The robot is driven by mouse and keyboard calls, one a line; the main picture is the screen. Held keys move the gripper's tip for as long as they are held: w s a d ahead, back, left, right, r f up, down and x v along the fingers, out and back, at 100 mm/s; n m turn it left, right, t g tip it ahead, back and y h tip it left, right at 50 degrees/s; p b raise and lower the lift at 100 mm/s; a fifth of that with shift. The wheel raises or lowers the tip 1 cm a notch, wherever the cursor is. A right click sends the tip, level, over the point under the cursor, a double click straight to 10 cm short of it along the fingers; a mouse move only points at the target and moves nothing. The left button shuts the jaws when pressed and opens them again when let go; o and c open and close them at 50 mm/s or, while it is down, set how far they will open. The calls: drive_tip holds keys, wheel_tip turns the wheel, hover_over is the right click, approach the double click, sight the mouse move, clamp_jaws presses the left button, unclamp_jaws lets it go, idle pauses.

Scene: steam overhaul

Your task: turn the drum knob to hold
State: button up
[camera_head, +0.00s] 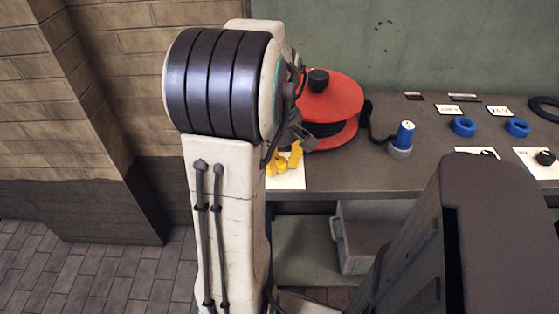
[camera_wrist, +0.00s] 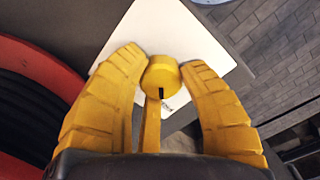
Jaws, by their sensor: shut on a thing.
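The drum knob (camera_wrist: 160,76) is a round yellow knob with a short black mark on its rim, over a white card (camera_wrist: 165,32). In the wrist view the mark points toward the bottom of the picture. My gripper (camera_wrist: 162,62) has its ribbed yellow fingers closed on either side of the knob. A narrow yellow bar runs below the knob; I cannot tell whether it is part of the knob or of my gripper. Lettering on the card is mostly hidden. In the head view my gripper (camera_head: 288,160) is small and partly behind my arm, at the card by the bench's front edge.
A red reel (camera_head: 338,95) with a black winding stands just behind the card on the grey bench (camera_head: 345,182). A blue-topped cylinder (camera_head: 404,135), blue rings (camera_head: 463,126) and labelled cards lie to the right. A grey bin (camera_head: 362,235) sits below.

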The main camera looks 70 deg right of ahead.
drive_tip(key=shift+f, duration=0.1)
drive_tip(key=shift+c, duration=1.3)
drive_tip(key=shift+a+m, duration=0.1)
drive_tip(key=shift+m, duration=0.3)
drive_tip(key=m, duration=0.3)
drive_tip(key=shift+p, duration=0.35)
drive_tip(key=m, duration=0.4)
drive_tip(key=shift+a+m+p, duration=0.1)
drive_tip(key=shift+m+p, duration=0.2)
drive_tip(key=shift+p, duration=0.05)
drive_tip(key=m, duration=0.4)
drive_tip(key=shift+m, duration=0.3)
drive_tip(key=m+p, duration=0.1)
drive_tip(key=m, duration=0.3)
drive_tip(key=shift+f+m, duration=0.1)
drive_tip(key=shift+m, duration=0.3)
